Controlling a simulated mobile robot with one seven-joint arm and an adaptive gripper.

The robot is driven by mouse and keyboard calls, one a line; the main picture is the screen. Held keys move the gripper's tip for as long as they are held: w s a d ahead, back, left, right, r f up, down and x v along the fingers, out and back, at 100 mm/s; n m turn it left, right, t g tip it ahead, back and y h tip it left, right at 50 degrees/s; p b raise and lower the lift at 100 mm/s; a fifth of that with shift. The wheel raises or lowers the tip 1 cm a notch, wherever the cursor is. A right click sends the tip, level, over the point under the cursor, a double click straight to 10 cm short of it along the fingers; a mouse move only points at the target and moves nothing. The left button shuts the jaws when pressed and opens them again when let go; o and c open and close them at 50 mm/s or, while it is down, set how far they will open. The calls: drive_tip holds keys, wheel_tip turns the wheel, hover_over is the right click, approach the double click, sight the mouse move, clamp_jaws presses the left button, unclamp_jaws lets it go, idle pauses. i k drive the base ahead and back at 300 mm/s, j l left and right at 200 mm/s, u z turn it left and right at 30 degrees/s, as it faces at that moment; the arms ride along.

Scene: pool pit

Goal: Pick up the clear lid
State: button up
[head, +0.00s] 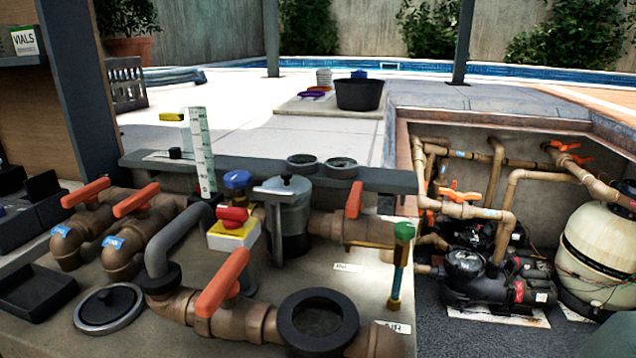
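A round lid (108,308) with a pale, shiny rim, a dark middle and a small centre knob lies flat on the counter at the lower left. Its middle may be see-through over a dark surface; I cannot tell for sure. A thick black ring (293,318) with a glassy-looking middle sits on the brown pipework at the lower centre. Two smaller round pieces with grey rims, a left one (302,162) and a right one (340,167), rest on the dark ledge behind. Which of these is the clear lid is not certain. My gripper is not in view.
A black tray (40,292) lies left of the round lid. Brown pipes with orange handles (222,283) rise close on its right and behind. A strainer pot (290,215) and a red-and-yellow switch (233,230) stand mid-counter. The pump pit (500,270) opens at right.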

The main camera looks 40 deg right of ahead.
sight(303, 186)
drive_tip(key=k+l, duration=0.1)
drive_tip(key=l, duration=0.3)
drive_tip(key=k+l, duration=0.1)
drive_tip(key=l, duration=0.25)
drive_tip(key=k+l, duration=0.15)
drive_tip(key=l, duration=0.25)
drive_tip(key=k+l, duration=0.1)
drive_tip(key=l, duration=0.25)
drive_tip(key=k+l, duration=0.1)
drive_tip(key=l, duration=0.3)
